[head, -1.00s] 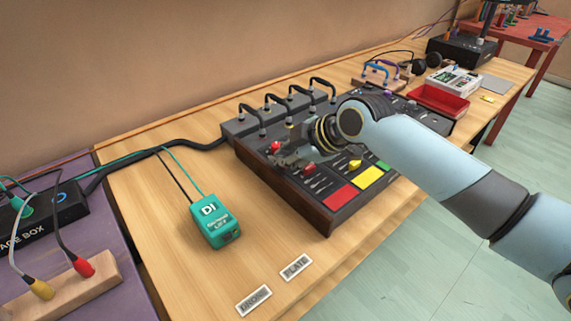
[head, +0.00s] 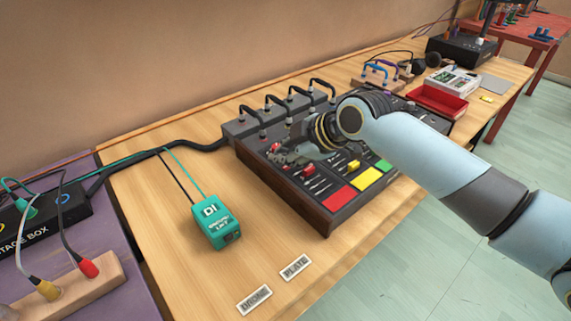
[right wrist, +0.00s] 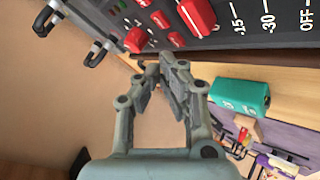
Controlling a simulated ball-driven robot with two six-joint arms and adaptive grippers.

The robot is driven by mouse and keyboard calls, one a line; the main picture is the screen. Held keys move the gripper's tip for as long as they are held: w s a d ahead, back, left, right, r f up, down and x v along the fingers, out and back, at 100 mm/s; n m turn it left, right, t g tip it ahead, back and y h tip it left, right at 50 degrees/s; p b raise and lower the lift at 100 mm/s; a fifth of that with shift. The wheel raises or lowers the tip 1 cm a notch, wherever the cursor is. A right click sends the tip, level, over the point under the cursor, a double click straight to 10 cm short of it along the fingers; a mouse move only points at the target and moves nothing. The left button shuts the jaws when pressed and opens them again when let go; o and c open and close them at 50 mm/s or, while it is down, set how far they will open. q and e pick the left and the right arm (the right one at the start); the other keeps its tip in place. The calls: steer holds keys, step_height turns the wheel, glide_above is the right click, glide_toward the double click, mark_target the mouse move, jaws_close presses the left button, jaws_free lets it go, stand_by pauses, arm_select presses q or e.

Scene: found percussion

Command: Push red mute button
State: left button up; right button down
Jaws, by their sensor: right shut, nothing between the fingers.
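The dark mixer (head: 315,222) lies on the wooden table, with red, yellow and green controls. A small red control (head: 274,147) shows beside my right gripper (head: 277,157) at the mixer's left. In the right wrist view, a red knob (right wrist: 135,39) and small red buttons (right wrist: 160,20) (right wrist: 177,39) lie just past the fingertips of the gripper (right wrist: 163,72). I cannot read which is the mute button. A larger red fader cap (right wrist: 197,15) is beside them. My right gripper is shut and empty; whether it touches the panel is unclear. My left gripper is not in view.
Black cables (head: 285,93) loop at the mixer's back. A teal DI box (head: 215,223) stands left of the mixer. Two labels (head: 254,299) (head: 295,267) lie in front. A red tray (head: 438,101) is beyond. The table between DI box and mixer is clear.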

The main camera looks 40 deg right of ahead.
mark_target(284, 169)
step_height(284, 169, up, 6)
steer(key=p, duration=0.5)
steer(key=shift+f, duration=0.1)
